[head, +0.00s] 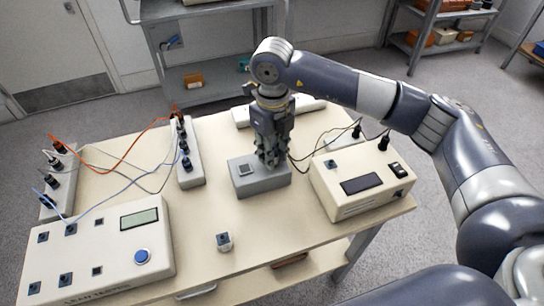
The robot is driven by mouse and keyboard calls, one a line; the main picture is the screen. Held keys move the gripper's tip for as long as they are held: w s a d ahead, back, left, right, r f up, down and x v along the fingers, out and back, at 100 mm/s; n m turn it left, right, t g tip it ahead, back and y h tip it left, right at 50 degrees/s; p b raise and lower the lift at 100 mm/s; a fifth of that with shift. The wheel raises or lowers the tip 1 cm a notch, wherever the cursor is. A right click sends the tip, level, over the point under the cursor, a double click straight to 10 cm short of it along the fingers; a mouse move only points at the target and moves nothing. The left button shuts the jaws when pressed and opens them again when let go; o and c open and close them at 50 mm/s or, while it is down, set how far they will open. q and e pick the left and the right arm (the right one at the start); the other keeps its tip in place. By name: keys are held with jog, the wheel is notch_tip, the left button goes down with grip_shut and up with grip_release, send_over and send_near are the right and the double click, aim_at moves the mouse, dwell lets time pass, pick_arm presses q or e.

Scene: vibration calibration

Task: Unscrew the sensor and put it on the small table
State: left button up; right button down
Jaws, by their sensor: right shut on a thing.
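My right gripper (271,156) points straight down over the right part of a grey block (246,190) in the middle of the cream-topped table (205,222). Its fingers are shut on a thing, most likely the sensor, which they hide. I cannot tell whether that thing touches the block. A dark square pad shows on the block's top, left of the fingers. My left gripper is not in view.
A white box with a display and blue knob (136,240) is at the front left. A cream box with a dark display (360,190) is right of the block. Connector strips (188,160) with orange and blue cables stand left. Shelves (210,85) stand behind.

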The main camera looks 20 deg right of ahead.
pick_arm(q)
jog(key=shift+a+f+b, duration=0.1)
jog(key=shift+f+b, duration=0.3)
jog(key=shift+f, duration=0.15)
pick_arm(e)
jog(key=shift+s+f+n, duration=0.1)
jog(key=shift+f+n, duration=0.1)
jog(key=shift+n, duration=0.7)
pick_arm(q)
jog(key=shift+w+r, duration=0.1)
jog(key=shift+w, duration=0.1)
pick_arm(e)
jog(key=shift+n, duration=0.5)
pick_arm(q)
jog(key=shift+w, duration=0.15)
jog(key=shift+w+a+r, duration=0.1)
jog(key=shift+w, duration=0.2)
jog(key=shift+b, duration=0.35)
pick_arm(e)
jog(key=shift+n, duration=0.3)
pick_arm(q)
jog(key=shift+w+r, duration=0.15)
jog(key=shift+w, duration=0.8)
pick_arm(e)
jog(key=shift+n, duration=0.4)
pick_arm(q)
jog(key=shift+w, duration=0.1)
